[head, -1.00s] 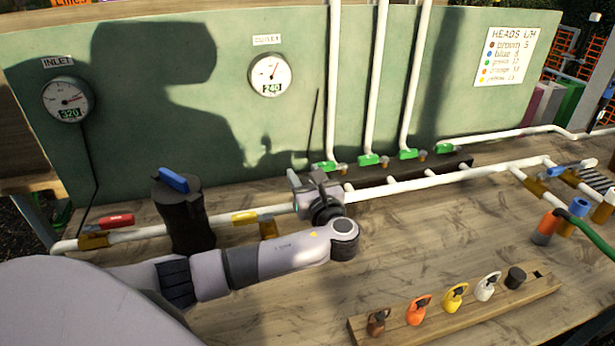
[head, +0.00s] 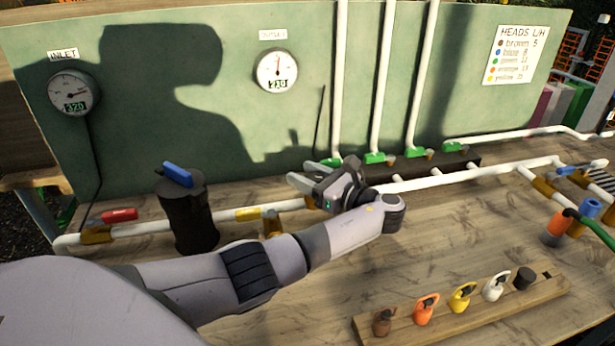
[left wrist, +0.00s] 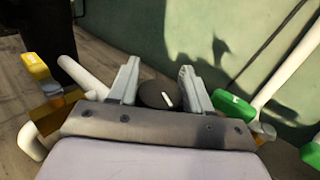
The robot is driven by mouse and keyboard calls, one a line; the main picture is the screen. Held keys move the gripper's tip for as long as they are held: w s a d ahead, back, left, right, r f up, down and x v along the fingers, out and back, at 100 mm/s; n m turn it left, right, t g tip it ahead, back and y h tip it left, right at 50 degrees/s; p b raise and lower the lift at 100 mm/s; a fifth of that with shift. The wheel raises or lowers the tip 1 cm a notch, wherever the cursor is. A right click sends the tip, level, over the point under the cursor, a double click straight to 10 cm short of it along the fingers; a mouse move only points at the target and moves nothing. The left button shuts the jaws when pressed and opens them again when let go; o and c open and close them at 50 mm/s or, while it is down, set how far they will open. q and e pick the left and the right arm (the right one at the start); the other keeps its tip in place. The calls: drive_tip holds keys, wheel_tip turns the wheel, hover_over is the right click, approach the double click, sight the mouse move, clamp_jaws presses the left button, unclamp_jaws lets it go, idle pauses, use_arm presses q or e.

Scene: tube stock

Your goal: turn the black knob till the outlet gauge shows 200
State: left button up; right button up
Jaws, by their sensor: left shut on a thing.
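The black knob (left wrist: 155,94), with a white mark on its face, sits between the two fingers of my left gripper (left wrist: 158,80) in the left wrist view. My left gripper (head: 314,182) is shut on it; in the head view the gripper hides the knob. The outlet gauge (head: 277,70) on the green panel has its needle close to upright, and its display seems to read 210, though the middle digit is blurred. The inlet gauge (head: 73,92) reads 320. My right gripper is not in view.
A black cylinder with a blue handle (head: 178,174) stands left of my gripper. Red (head: 119,215) and yellow (head: 248,214) valve handles sit on the white pipe. Green valves (head: 416,153) stand behind right. A wooden rack (head: 400,332) of coloured heads lies in front.

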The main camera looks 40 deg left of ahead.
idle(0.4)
use_arm(q)
drive_tip(key=o, duration=1)
drive_tip(key=shift+c, duration=0.2)
drive_tip(key=d+b, duration=0.1)
drive_tip(key=d, duration=0.6)
drive_tip(key=shift+s, duration=0.2)
drive_tip(key=shift+d, duration=0.1)
